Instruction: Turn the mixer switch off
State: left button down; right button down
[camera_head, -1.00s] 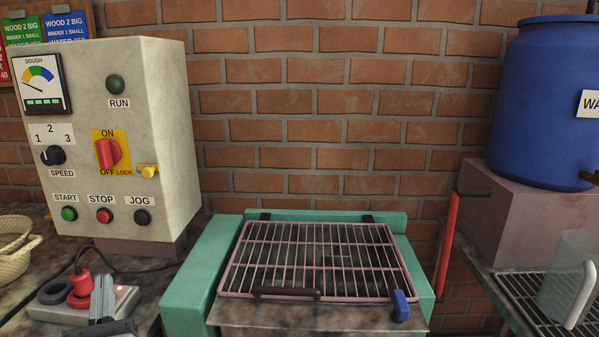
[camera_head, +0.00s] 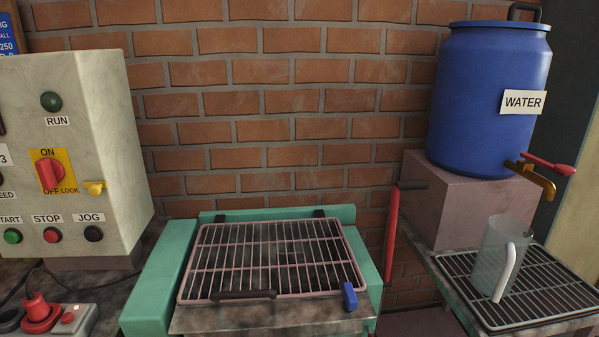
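The mixer switch is a red rotary knob (camera_head: 50,174) on a yellow plate on the control box (camera_head: 112,150) at the left. ON is printed above the knob and OFF and LOCK below it. The knob's handle looks roughly upright, toward ON. The green RUN lamp (camera_head: 51,102) above it looks dark. A yellow lock piece (camera_head: 93,188) sits right of the knob. Neither of my grippers shows in the head view now.
A green-framed mixer with a wire grate (camera_head: 275,255) stands in the middle. A red lever (camera_head: 391,235) is at its right. A blue water barrel (camera_head: 487,100), a clear jug (camera_head: 498,260) and a red plug (camera_head: 38,313) on a power strip also show.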

aim_at(51, 171)
jog(key=u, duration=1.3)
